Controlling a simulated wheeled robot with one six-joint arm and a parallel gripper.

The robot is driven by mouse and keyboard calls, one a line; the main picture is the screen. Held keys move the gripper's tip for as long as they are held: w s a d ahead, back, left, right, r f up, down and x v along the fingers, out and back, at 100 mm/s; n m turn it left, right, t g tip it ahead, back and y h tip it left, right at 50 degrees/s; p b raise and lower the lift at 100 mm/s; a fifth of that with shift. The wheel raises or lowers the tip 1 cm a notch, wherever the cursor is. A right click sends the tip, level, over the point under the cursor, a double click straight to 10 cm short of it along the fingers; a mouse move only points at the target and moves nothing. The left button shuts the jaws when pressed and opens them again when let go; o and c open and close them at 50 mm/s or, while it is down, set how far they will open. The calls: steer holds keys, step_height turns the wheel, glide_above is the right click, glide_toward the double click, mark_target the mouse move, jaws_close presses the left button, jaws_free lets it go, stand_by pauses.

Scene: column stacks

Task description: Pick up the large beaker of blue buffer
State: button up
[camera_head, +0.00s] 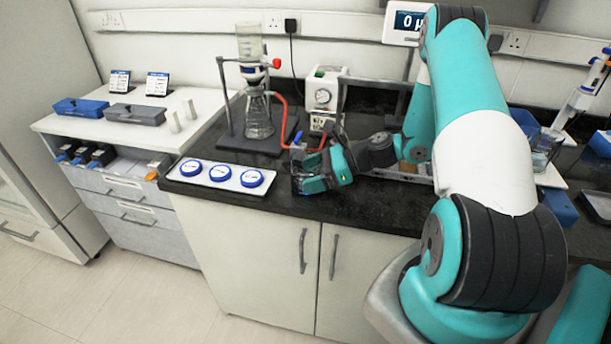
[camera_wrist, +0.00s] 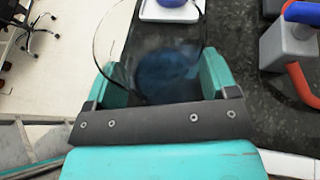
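The large beaker of blue buffer is clear glass with dark blue liquid in its lower part. In the wrist view the beaker (camera_wrist: 150,35) stands between the two teal fingers of my gripper (camera_wrist: 165,88), with no clear gap on either side. My gripper (camera_head: 310,178) shows in the head view near the front edge of the black counter, shut around the beaker (camera_head: 303,161). The fingers and wrist hide much of the beaker there. I cannot tell whether its base touches the counter.
A white tray (camera_head: 204,184) with blue round dishes lies left of my gripper. My arm covers the counter's right side.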

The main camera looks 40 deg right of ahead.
steer(key=c, duration=0.6)
steer(key=shift+o, duration=0.2)
steer(key=shift+r, duration=0.2)
